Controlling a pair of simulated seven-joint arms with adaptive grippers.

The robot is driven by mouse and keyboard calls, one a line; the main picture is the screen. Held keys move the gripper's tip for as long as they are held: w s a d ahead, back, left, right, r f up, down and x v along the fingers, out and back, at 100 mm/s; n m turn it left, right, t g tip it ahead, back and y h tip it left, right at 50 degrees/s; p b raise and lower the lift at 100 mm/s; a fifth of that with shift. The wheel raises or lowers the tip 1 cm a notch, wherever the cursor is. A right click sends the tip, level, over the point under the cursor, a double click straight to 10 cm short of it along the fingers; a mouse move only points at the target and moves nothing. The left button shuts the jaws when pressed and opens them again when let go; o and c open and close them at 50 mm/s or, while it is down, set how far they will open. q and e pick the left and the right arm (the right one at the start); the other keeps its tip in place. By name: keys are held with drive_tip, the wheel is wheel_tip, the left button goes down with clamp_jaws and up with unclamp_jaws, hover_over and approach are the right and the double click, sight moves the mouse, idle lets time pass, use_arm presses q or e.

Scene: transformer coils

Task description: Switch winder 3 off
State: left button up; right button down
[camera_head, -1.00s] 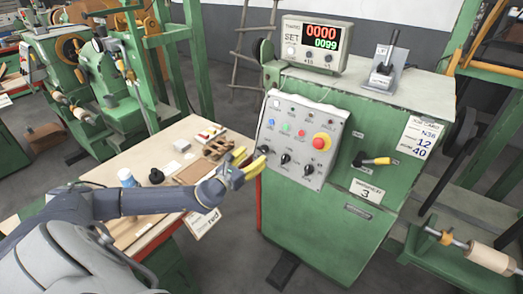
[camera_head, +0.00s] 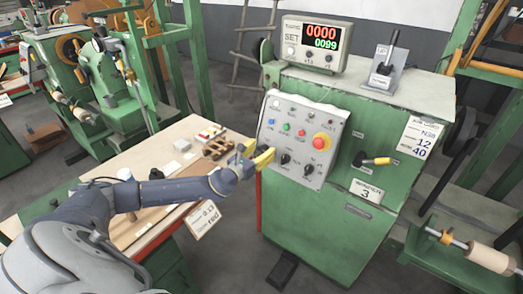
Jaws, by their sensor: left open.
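Winder 3 is the green cabinet (camera_head: 330,225) at centre right, with a "3" label (camera_head: 366,191) on its front. A black lever with a yellow tip (camera_head: 376,161) sits right of the panel. The counter display (camera_head: 314,43) on top is lit, reading 0000 and 0099. My left gripper (camera_head: 266,157), with yellow fingers, is open at the panel's lower left edge; contact is unclear. My right gripper is out of view.
A workbench (camera_head: 120,170) with small parts, a tag and a bottle lies under my left arm. Another green machine (camera_head: 110,85) stands back left. A spool (camera_head: 490,258) is at lower right.

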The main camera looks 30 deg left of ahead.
use_arm(q)
clamp_jaws()
drive_tip(key=shift+r, duration=0.1)
idle(0.4)
